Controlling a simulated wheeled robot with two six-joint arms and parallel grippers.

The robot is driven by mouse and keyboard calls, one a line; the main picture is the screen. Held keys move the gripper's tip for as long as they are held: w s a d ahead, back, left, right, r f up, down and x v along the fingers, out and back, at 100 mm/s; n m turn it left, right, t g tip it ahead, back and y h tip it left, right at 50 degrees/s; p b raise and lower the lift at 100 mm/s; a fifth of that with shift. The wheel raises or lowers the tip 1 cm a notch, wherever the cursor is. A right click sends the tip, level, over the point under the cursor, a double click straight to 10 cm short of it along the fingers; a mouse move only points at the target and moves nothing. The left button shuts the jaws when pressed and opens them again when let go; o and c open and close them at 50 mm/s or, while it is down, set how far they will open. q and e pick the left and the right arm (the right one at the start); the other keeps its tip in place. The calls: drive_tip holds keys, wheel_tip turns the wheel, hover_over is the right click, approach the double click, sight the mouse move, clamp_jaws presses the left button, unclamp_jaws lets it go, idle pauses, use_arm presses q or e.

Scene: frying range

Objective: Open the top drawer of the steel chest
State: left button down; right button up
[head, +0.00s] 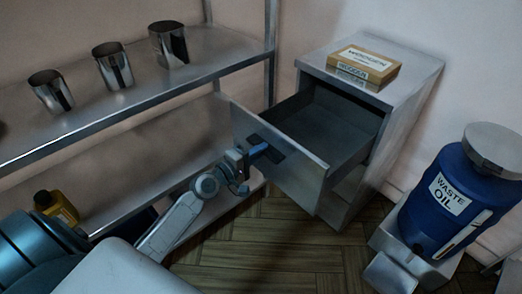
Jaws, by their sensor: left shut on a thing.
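The steel chest (409,88) stands at the back right of the head view. Its top drawer (303,181) is pulled far out toward the left front, and the inside that shows is empty. The gripper hides part of the handle. Below the open drawer, the chest's lower front is partly hidden by the drawer panel. My right gripper does not show.
A cardboard box (352,66) lies on the chest. A blue waste oil drum (445,206) stands at the right. A steel shelf (205,67) at the left holds several metal cups, with a yellow bottle (56,207) below. Bare wooden floor (285,245) lies in front of the drawer.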

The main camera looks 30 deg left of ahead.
use_arm(q)
drive_tip(key=c, duration=1.4)
unclamp_jaws()
drive_tip(key=shift+c, duration=0.2)
